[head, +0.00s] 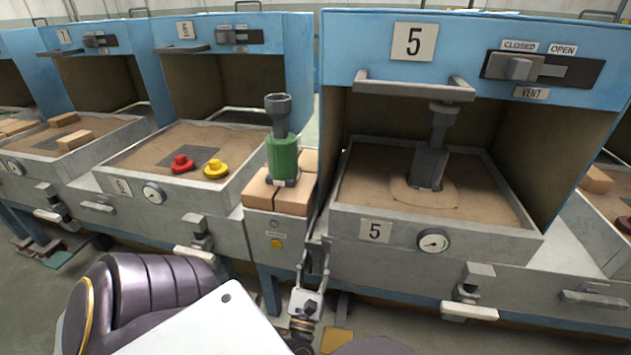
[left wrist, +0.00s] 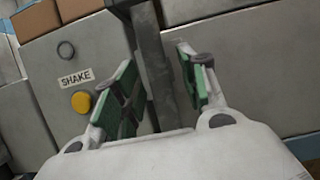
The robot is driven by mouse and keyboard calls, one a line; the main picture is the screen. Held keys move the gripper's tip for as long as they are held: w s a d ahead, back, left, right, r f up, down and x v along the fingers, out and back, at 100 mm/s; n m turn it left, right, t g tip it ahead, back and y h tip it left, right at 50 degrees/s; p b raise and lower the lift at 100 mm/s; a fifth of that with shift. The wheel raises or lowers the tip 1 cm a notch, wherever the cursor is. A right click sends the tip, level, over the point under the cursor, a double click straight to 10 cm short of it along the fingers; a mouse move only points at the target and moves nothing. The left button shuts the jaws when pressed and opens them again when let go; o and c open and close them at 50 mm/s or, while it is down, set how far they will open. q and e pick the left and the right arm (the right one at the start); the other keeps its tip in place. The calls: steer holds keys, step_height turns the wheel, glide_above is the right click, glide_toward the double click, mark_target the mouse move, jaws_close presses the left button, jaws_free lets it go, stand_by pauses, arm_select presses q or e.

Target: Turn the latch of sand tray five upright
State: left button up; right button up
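Sand tray five (head: 350,222) is a grey metal box of sand with a "5" plate and a round gauge on its front. A grey latch-like fitting (head: 476,283) with a flat horizontal handle sits below its front right. My left gripper (head: 313,256) is at the tray's front left corner, by the gap beside the shake cabinet. In the left wrist view its green-padded fingers (left wrist: 163,88) are apart. A grey upright bar (left wrist: 153,62) shows between them; I cannot tell whether they touch it or whether it is part of a latch. My right gripper is out of view.
The shake cabinet (head: 262,232) with a yellow button stands left of tray five, with a green-and-grey tool (head: 283,157) on its bricks. A grey tool (head: 429,165) stands in tray five's sand. Blue oven housings (head: 345,60) rise behind the trays.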

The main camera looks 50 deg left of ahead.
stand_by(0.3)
arm_select(q)
steer(key=v, duration=0.7)
steer(key=shift+s, duration=0.2)
steer(key=shift+w+d, duration=0.1)
steer(key=shift+d, duration=0.1)
stand_by(0.4)
